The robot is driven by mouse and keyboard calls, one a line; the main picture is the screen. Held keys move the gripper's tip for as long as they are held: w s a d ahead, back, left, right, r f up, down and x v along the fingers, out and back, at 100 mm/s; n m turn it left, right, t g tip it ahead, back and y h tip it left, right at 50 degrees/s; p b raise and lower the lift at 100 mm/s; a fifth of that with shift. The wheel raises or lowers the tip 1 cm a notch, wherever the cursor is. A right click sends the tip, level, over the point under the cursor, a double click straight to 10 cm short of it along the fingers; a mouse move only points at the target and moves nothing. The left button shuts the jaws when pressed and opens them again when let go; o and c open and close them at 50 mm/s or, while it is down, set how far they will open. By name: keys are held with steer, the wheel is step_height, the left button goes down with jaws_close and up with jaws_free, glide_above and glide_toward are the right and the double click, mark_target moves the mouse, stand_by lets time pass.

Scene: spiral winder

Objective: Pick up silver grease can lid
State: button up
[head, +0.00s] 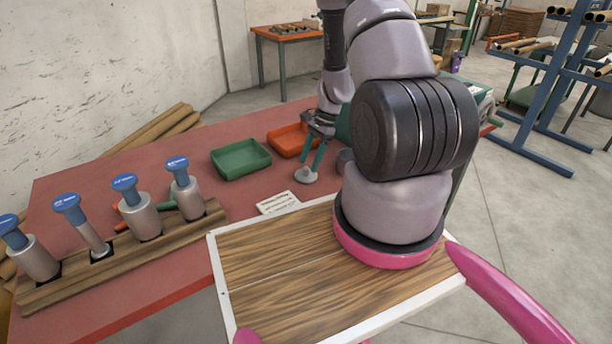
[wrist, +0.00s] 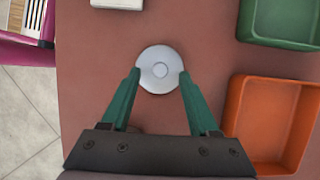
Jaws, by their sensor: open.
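The silver grease can lid (wrist: 160,69) is a round pale disc with a small raised centre, lying flat on the red table. In the head view the lid (head: 305,175) lies right of the green tray, below my gripper. My gripper (wrist: 159,78) has green fingers, open, with one tip at each side of the lid. In the head view the gripper (head: 312,160) points down from my arm. I cannot tell whether the fingertips touch the lid's rim.
A green tray (head: 241,171) and an orange tray (head: 285,153) stand near the lid. A white card (head: 278,203) lies in front. A wooden rack (head: 130,262) with several blue-topped tools is at the left. A bare red table strip lies left of the lid in the wrist view.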

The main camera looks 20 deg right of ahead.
mark_target(306, 172)
steer(key=shift+x, duration=1.25)
jaws_close()
